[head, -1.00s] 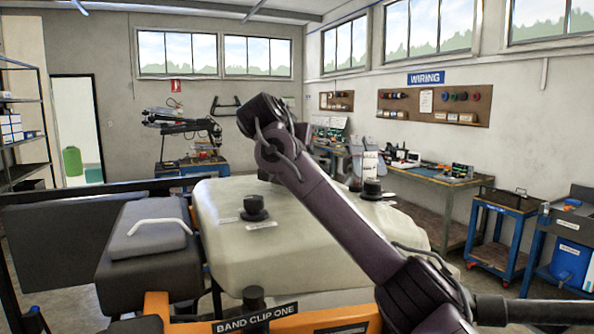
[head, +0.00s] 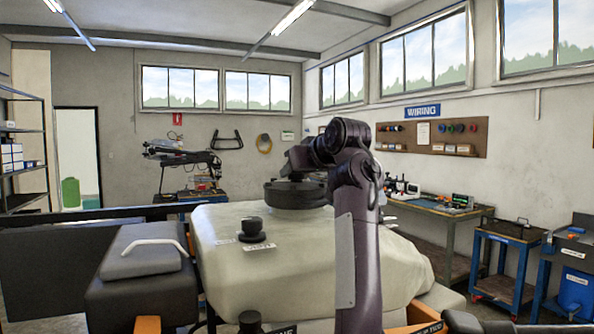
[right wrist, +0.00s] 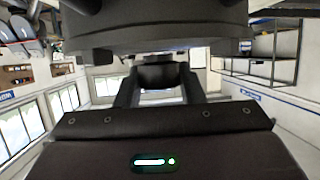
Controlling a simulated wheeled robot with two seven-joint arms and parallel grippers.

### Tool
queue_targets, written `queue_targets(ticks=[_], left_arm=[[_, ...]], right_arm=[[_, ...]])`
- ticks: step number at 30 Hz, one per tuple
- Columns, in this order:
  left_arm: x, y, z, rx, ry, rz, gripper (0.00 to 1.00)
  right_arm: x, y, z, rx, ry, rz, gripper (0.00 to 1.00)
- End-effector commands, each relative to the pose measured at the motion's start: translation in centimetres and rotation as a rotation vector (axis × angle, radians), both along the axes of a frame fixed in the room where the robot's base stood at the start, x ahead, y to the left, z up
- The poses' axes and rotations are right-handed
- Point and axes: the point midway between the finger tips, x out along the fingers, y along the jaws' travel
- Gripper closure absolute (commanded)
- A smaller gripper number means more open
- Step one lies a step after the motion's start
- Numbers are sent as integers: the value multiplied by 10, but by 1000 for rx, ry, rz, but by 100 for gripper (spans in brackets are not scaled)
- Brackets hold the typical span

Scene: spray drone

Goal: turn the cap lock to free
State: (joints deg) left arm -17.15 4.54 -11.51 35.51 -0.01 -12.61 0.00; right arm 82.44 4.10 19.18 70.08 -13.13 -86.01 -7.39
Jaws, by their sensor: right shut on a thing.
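The wide round black cap (head: 297,195) sits on top of the pale tank (head: 290,262) in the head view. Its dark underside and rim (right wrist: 155,38) fill the top of the right wrist view, which looks upside down. My right gripper (right wrist: 160,82) is shut on a dark block on the cap, which looks like the cap lock (right wrist: 162,74). In the head view my right arm (head: 352,215) reaches up from the lower right and bends left over the cap, and the fingertips are hard to make out. The lock's angle cannot be read. My left gripper is out of view.
A smaller black knob (head: 251,230) with small labels stands on the tank, left of my arm. A grey padded box with a pale handle (head: 153,245) lies to the left. Blue carts (head: 505,255) and a workbench (head: 440,207) stand along the right.

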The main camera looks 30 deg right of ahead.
Motion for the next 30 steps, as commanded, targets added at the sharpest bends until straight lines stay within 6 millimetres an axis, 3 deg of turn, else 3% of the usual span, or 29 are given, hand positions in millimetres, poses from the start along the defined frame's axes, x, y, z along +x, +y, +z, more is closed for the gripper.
queue_targets(ticks=[10, 25, 26, 30], left_arm=[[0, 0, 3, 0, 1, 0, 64], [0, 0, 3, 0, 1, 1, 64], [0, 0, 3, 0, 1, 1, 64], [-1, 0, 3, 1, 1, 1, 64]], right_arm=[[0, 0, -1, 1, 5, 119, 88], [0, 0, -2, 1, 7, 134, 88], [0, 0, -2, 1, 7, 134, 61], [0, 0, -1, 1, 6, 132, 43]])
